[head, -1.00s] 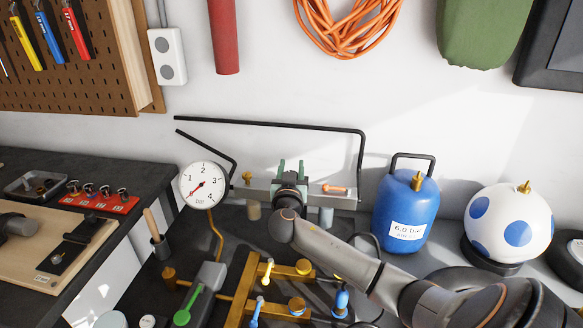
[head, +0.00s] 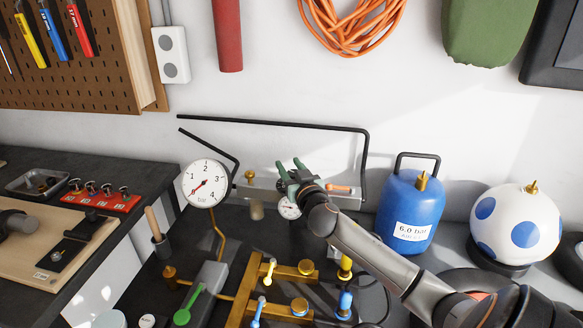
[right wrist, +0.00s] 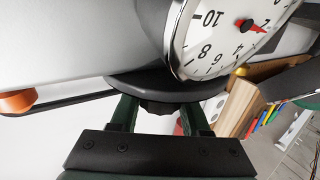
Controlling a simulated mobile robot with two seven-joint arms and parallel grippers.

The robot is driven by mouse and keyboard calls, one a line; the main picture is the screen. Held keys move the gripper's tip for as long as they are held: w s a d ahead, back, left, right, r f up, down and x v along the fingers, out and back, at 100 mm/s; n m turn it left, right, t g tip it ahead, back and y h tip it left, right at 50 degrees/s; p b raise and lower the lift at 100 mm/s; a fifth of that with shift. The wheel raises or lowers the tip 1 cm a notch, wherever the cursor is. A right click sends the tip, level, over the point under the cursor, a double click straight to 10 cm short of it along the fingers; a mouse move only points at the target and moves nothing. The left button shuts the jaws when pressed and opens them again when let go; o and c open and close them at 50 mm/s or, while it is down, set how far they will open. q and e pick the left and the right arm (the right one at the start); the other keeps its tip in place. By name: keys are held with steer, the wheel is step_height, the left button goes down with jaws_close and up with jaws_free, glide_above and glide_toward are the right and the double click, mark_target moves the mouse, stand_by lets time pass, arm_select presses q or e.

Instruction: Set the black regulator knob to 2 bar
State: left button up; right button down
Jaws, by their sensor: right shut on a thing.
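My right gripper (head: 290,172) is at the grey regulator bar on the back of the bench. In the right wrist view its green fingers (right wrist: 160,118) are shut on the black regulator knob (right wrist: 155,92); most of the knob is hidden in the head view. A small white dial (head: 289,208) shows just below the gripper. In the right wrist view this dial (right wrist: 225,45) is close up and partly cut off, its red needle near the 2. A larger bar gauge (head: 205,183) stands left of the gripper, its red needle pointing down-left near 0. My left gripper is out of view.
A blue 6.0 bar tank (head: 408,210) and a white ball-shaped tank with blue spots (head: 515,226) stand to the right. A black pipe (head: 290,124) runs behind the gripper. Brass piping with coloured valves (head: 262,282) fills the bench front.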

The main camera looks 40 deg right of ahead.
steer(key=shift+c, duration=1.9)
jaws_free()
steer(key=b+v, duration=0.1)
steer(key=v, duration=1.1)
steer(key=shift+s, duration=0.25)
steer(key=shift+a+f, duration=0.1)
